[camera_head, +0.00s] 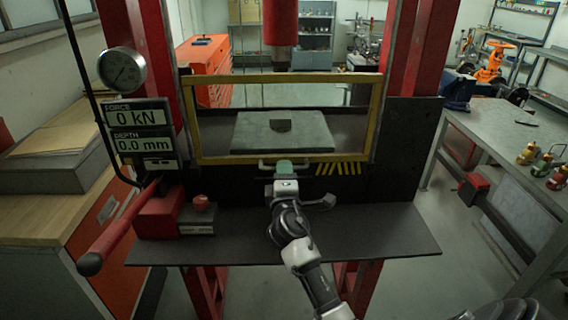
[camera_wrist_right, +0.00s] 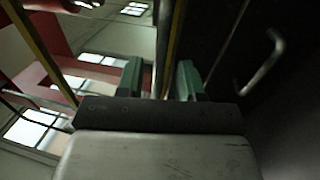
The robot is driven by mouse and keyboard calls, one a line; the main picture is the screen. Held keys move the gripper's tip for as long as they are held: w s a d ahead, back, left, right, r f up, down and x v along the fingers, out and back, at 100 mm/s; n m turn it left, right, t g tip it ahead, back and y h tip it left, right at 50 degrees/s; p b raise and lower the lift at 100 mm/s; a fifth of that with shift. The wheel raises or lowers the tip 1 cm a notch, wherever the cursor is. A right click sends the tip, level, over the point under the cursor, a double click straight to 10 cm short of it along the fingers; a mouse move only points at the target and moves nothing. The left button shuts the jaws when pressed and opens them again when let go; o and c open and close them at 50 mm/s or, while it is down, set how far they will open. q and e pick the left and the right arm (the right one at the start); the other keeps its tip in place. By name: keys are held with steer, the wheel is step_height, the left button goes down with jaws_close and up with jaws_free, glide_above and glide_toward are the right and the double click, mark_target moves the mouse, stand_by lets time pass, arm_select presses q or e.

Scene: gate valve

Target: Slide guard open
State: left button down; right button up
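The guard (camera_head: 374,120) is a yellow-framed, see-through panel across the front of a red press, and its frame stands low, in front of the press plate. My right gripper (camera_head: 286,166) is at the middle of this handle in the head view. In the right wrist view its two green fingers (camera_wrist_right: 160,82) stand apart. I cannot tell whether the handle bar lies between them. A curved metal handle (camera_wrist_right: 265,65) on a dark surface shows right of the fingers there. My left gripper is not in view.
A red lever (camera_head: 125,225) sticks out at the front left, beside a red button box (camera_head: 199,215). A gauge and the force and depth displays (camera_head: 137,128) are at the left. A dark shelf (camera_head: 380,235) lies below the guard. A workbench (camera_head: 510,140) stands at the right.

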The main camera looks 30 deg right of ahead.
steer(key=shift+x, duration=1.15)
jaws_close()
